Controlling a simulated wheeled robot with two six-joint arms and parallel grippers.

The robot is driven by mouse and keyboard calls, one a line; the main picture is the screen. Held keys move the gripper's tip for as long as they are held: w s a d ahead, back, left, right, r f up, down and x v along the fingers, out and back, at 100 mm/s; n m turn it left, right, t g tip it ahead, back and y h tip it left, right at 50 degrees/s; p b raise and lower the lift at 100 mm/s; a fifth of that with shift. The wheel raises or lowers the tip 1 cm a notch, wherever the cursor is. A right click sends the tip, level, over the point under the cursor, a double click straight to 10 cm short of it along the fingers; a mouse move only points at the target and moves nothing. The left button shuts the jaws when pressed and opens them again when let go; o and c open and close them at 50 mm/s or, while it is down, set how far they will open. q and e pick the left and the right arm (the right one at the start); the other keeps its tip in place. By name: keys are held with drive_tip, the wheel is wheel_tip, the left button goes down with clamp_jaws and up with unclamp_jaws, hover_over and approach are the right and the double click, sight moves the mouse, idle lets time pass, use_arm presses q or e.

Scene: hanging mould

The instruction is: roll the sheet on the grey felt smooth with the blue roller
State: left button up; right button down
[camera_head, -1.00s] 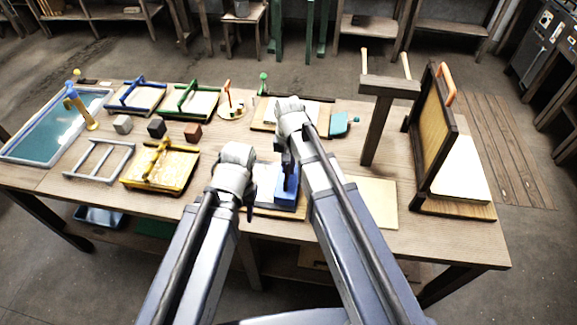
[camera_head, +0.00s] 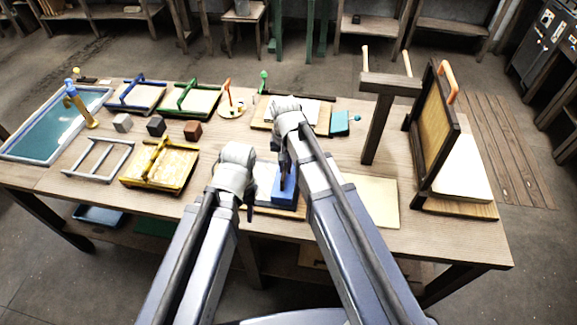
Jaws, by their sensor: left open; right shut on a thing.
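The blue roller (camera_head: 284,191) is in the front middle of the table, over a small wooden board. My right gripper (camera_head: 286,174) is shut on the roller from above. A pale surface (camera_head: 263,180) shows left of the roller; I cannot tell sheet from grey felt there, as my arms cover much of it. My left gripper (camera_head: 249,204) is open and empty, just left of the roller, with its fingers partly hidden by its own wrist.
A yellow frame (camera_head: 160,167) and a grey rack (camera_head: 99,160) lie to the left. A wooden post (camera_head: 378,130) and an upright framed screen (camera_head: 432,130) stand to the right. A pale flat sheet (camera_head: 372,200) lies right of my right arm. A teal block (camera_head: 340,122) lies behind.

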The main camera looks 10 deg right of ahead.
drive_tip(key=shift+w+a, duration=0.15)
drive_tip(key=shift+a, duration=0.45)
